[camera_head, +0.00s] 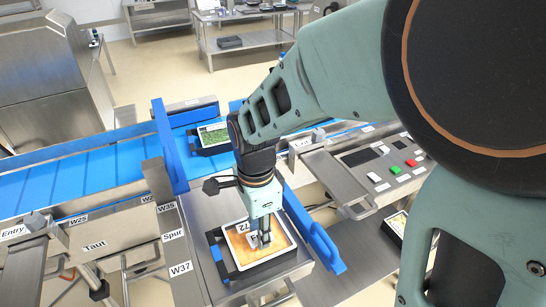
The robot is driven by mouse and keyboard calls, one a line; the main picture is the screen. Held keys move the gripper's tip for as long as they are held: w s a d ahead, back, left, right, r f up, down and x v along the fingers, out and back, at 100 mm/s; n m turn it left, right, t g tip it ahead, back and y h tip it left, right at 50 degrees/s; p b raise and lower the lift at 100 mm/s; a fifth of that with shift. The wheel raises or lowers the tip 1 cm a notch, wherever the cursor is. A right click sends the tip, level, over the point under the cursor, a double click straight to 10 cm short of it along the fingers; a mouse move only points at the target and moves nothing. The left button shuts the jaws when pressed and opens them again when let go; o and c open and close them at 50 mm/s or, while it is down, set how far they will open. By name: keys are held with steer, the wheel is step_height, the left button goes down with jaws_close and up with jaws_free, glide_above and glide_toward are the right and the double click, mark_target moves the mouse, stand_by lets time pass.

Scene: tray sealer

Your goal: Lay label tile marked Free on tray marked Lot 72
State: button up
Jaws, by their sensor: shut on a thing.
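A white-rimmed tray (279,257) with orange-yellow food sits in a dark holder on the steel plate at the lower middle. A pale marking lies at its upper left, partly hidden by my gripper; I cannot read it fully. My gripper (261,241) points down over the middle of this tray, its fingers shut on a small pale label tile (255,241). The tile is mostly hidden by the fingers, and its word is not legible. I cannot tell whether it touches the tray.
A second tray with green food (214,134) stands behind on the blue conveyor (95,168). A blue guard bar (318,237) edges the plate on the right. A control panel (385,165) with green and red buttons is further right. Another tray (398,224) sits below it.

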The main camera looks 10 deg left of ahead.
steer(key=shift+f, duration=0.1)
stand_by(0.3)
steer(key=o, duration=1)
steer(key=c, duration=0.3)
steer(key=shift+r+p, duration=2.8)
steer(key=shift+r, duration=0.75)
